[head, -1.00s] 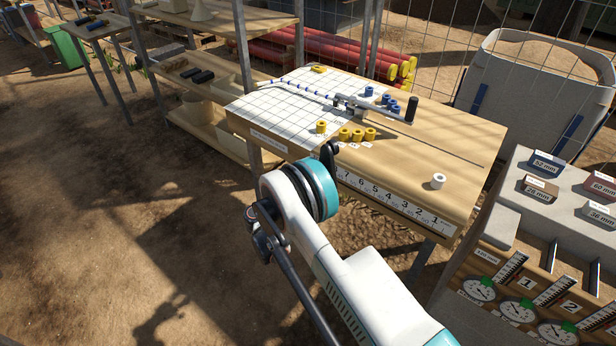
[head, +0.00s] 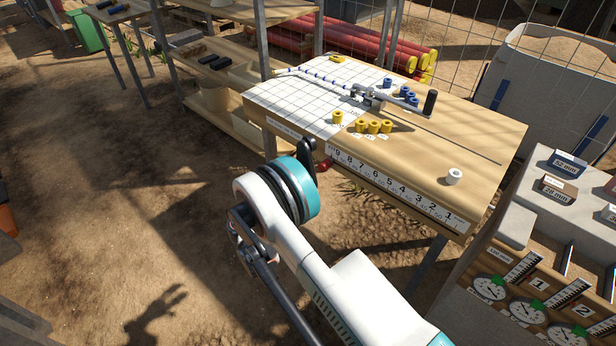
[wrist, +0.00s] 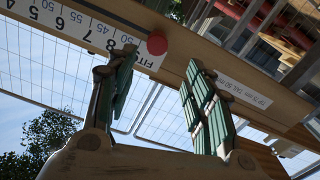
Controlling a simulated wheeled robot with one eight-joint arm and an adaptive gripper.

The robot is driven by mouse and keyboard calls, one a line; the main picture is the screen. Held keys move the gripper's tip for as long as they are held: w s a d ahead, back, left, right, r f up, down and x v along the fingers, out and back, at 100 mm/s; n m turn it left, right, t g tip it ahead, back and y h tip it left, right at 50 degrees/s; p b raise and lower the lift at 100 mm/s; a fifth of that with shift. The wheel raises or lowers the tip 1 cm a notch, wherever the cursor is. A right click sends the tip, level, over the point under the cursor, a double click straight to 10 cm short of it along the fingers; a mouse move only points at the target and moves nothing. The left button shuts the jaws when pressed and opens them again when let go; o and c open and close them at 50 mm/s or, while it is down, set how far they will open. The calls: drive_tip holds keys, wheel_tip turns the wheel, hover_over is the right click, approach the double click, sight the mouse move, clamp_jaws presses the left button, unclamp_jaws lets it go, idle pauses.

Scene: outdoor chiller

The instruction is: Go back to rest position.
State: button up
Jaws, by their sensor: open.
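My gripper is in the wrist view (wrist: 160,58), its two green-padded fingers spread apart with nothing between them. In the head view its dark end (head: 308,155) shows just in front of the workbench (head: 475,130), mostly hidden behind my arm's wrist joint. A red round knob (wrist: 157,44) on the bench's front edge appears beyond the gap between the fingers. The same knob (head: 325,165) shows in the head view right beside the gripper end. I cannot tell the exact gap between them, or whether they touch.
The bench carries a white grid sheet (head: 285,105), a blue-marked rod tool (head: 372,101), yellow rings (head: 374,127), blue rings (head: 410,97) and a white ring (head: 453,177). A grey stand with gauges (head: 488,288) is at right. The ground at left is open.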

drive_tip(key=shift+s+a, duration=0.2)
drive_tip(key=shift+s, duration=0.1)
